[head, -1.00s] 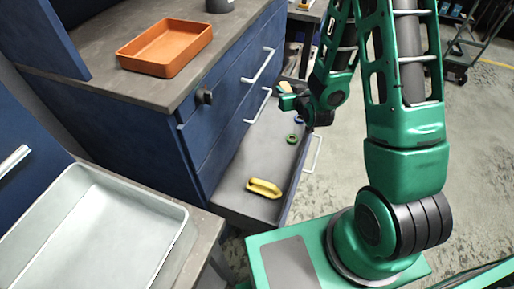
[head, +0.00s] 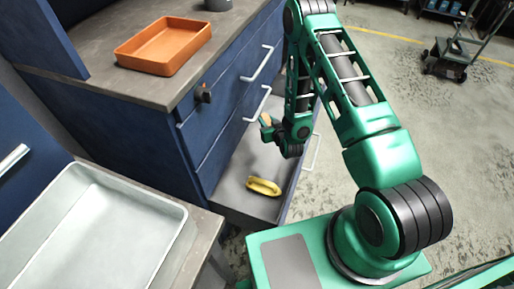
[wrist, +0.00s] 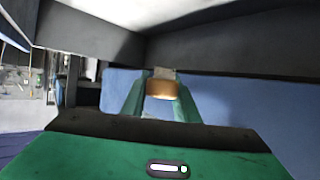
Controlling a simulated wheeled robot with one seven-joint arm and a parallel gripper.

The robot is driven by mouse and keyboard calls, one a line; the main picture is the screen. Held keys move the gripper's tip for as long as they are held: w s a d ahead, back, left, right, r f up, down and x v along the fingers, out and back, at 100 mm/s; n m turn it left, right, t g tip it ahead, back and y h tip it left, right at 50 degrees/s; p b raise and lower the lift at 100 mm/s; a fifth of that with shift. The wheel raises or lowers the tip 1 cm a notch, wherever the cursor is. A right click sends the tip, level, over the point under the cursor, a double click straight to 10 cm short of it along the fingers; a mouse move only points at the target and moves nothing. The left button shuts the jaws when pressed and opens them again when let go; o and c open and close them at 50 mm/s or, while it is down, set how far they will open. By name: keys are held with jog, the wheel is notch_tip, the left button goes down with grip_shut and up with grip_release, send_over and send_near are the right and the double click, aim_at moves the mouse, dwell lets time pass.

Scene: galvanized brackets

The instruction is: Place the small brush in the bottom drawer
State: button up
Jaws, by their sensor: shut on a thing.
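My gripper (head: 267,131) is shut on the small brush (head: 265,118), over the open bottom drawer (head: 229,188). In the wrist view the brush (wrist: 161,89) shows as a tan, wood-like block with a greyish end, between the two green fingers of my gripper (wrist: 160,104). Most of the brush is hidden by the fingers. The drawer is pulled out from the blue cabinet and has a grey floor. I cannot tell the exact height of the brush above that floor.
A yellow loop-shaped object (head: 263,187) lies in the drawer's near part. An orange tray (head: 164,48) stands on the cabinet top (head: 110,83). A pale grey tray (head: 160,208) sits at lower left. Bare drawer floor shows left of the yellow object.

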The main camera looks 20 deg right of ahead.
jog(key=s+a+f+y, duration=0.1)
jog(key=s+a+f, duration=0.2)
jog(key=a+f, duration=0.4)
jog(key=s+a+f, duration=0.4)
jog(key=a+f, duration=0.1)
jog(key=a, duration=0.3)
jog(key=n, duration=0.1)
send_over(252, 143)
jog(key=shift+a+f, duration=0.1)
jog(key=shift+f, duration=3.3)
jog(key=shift+s+f, duration=0.1)
jog(key=shift+f, duration=0.3)
jog(key=shift+f, duration=0.2)
